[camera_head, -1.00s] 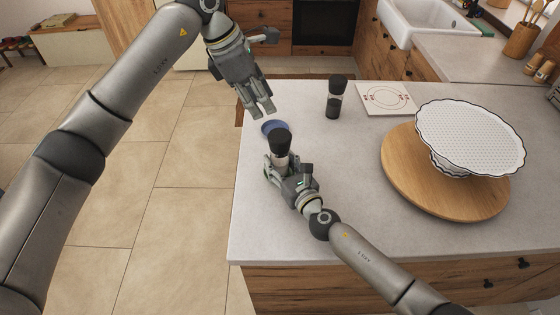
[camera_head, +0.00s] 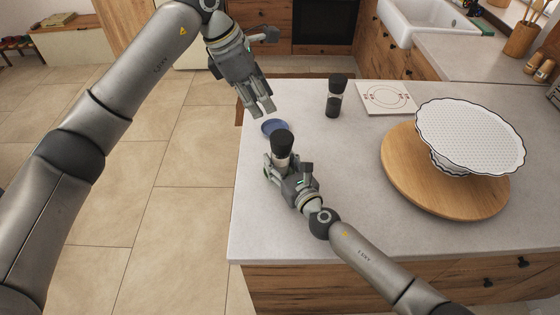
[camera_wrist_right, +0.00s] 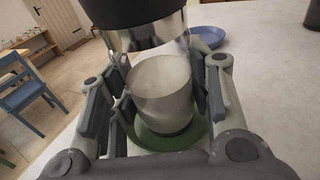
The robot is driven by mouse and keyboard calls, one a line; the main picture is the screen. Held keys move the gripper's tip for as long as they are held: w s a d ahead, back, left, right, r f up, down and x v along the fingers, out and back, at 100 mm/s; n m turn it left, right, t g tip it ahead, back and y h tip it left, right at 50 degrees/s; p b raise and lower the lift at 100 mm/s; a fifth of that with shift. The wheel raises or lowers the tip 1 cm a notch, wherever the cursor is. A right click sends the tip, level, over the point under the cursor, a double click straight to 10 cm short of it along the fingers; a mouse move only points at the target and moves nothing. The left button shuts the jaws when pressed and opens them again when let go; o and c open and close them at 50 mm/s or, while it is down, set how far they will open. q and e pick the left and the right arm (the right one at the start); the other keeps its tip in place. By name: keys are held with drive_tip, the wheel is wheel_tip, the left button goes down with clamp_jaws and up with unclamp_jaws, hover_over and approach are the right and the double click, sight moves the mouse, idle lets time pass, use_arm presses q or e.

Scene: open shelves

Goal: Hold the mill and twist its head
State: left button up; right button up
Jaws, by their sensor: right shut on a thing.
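A mill with a black head (camera_head: 283,141) and a pale body stands upright in my right gripper (camera_head: 279,173), at the counter's left side. In the right wrist view the fingers are shut around its whitish body (camera_wrist_right: 162,90), below a shiny metal band (camera_wrist_right: 152,38). A green disc (camera_wrist_right: 168,137) shows under the body. I cannot tell whether the mill touches the counter. My left gripper (camera_head: 262,114) hangs above and left of the mill's head, fingers pointing down and slightly apart, empty and not touching the mill.
A blue dish (camera_head: 274,127) lies just behind the held mill. A second mill with dark contents (camera_head: 335,97) stands farther back, beside a white patterned board (camera_head: 386,98). A round wooden board (camera_head: 400,172) bears a white scalloped stand (camera_head: 470,135). The counter's middle (camera_head: 335,190) is clear.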

use_arm(q)
drive_tip(key=shift+r, duration=0.2)
idle(0.3)
drive_tip(key=shift+r+p, duration=1.6)
drive_tip(key=shift+p, duration=0.2)
use_arm(e)
drive_tip(key=shift+w+a+g, duration=0.1)
drive_tip(key=shift+a+g, duration=0.05)
drive_tip(key=shift+g, duration=0.25)
drive_tip(key=o, duration=0.6)
drive_tip(key=shift+c, duration=0.5)
drive_tip(key=c, duration=0.5)
use_arm(q)
drive_tip(key=shift+o, duration=0.5)
